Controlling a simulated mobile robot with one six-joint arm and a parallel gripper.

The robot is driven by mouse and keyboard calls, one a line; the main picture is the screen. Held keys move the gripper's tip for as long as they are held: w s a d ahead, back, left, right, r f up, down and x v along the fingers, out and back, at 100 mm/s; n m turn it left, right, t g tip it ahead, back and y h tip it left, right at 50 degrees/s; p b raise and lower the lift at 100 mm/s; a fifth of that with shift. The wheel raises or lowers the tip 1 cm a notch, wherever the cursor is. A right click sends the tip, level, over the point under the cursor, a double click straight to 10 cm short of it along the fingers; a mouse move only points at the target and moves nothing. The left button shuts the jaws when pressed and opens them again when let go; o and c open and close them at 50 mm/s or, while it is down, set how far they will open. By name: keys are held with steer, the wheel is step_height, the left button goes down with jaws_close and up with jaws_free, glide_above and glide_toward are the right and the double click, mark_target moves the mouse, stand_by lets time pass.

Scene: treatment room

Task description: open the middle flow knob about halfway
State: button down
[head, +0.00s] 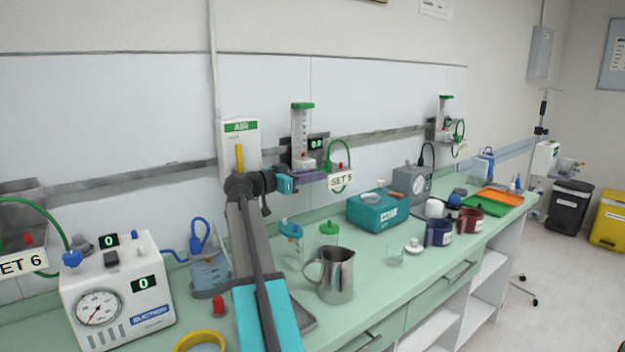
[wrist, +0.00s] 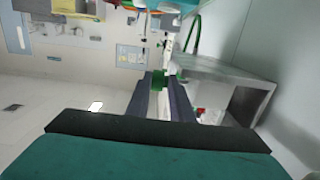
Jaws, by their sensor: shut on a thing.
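The middle flowmeter (head: 302,135) hangs on the wall rail, with a green cap on top and a small lit display (head: 317,143) beside its tube; the digits are too small to read surely. A "SET 5" sign (head: 341,182) is just right of my gripper. My gripper (head: 322,175) reaches to the lower part of this flowmeter. In the wrist view my gripper (wrist: 159,88) has its two dark fingers closed on a green knob (wrist: 158,79). In the head view the knob is hidden by the fingers, so its turn angle cannot be told.
Another flowmeter (head: 445,120) hangs farther right on the rail. A green hose (head: 340,143) loops beside the middle one. Below, the counter holds a steel jug (head: 336,273), a teal box (head: 378,211), lidded jars and a suction unit (head: 118,290).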

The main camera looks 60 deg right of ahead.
steer(key=shift+s+f, duration=0.25)
steer(key=c, duration=1.7)
jaws_free()
steer(key=shift+r, duration=0.1)
steer(key=shift+w+r, duration=0.1)
steer(key=shift+r, duration=0.15)
steer(key=shift+s+a+r+b, duration=0.25)
steer(key=shift+s+a+r, duration=0.5)
steer(key=shift+s+a, duration=1.15)
steer(key=shift+s+a+r+b, duration=0.2)
steer(key=shift+s+a+r, duration=0.6)
steer(key=shift+s+a, duration=1.1)
steer(key=shift+s+a+r+b, duration=0.25)
steer(key=shift+s+a+r, duration=0.75)
steer(key=shift+a, duration=1.6)
steer(key=shift+s+f, duration=0.25)
steer(key=shift+f, duration=0.05)
